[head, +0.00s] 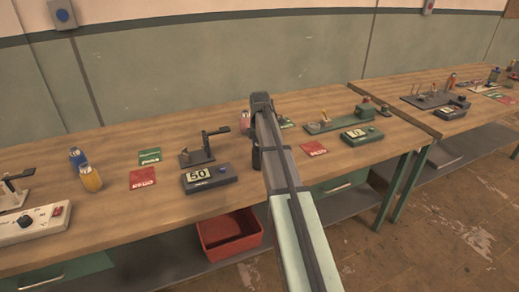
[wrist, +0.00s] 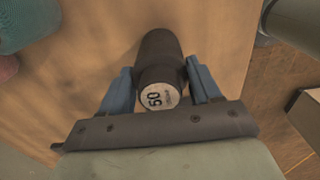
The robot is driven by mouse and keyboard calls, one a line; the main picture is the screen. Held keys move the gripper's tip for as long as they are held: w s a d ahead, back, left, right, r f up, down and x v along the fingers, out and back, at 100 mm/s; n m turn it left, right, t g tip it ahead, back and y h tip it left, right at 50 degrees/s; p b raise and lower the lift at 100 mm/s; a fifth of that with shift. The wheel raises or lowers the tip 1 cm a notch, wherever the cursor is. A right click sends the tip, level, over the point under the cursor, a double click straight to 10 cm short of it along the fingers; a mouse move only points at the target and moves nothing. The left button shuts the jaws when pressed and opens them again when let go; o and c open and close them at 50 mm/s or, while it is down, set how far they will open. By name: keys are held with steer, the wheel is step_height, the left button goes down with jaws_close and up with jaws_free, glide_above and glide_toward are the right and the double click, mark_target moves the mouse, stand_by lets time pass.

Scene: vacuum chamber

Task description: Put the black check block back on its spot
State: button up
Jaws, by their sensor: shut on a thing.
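The black check block is a dark cylinder (wrist: 160,60) with a pale round end marked 50. In the wrist view it sits between the two blue fingers of my gripper (wrist: 161,82), which is shut on it. The brown bench top lies beyond it, and I cannot tell whether the block touches it. In the head view my arm hides most of the gripper and the block. A dark box with a pale plate reading 50 (head: 209,179) stands on the bench (head: 115,185), left of my arm. Its top shows no block on it.
A white control box (head: 35,222) is further left. A similar plated box (head: 361,136) stands right. A red bin (head: 230,240) sits below.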

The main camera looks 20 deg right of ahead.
steer(key=shift+f, duration=0.15)
steer(key=o, duration=1.4)
step_height(320, 180, up, 12)
steer(key=shift+r, duration=0.2)
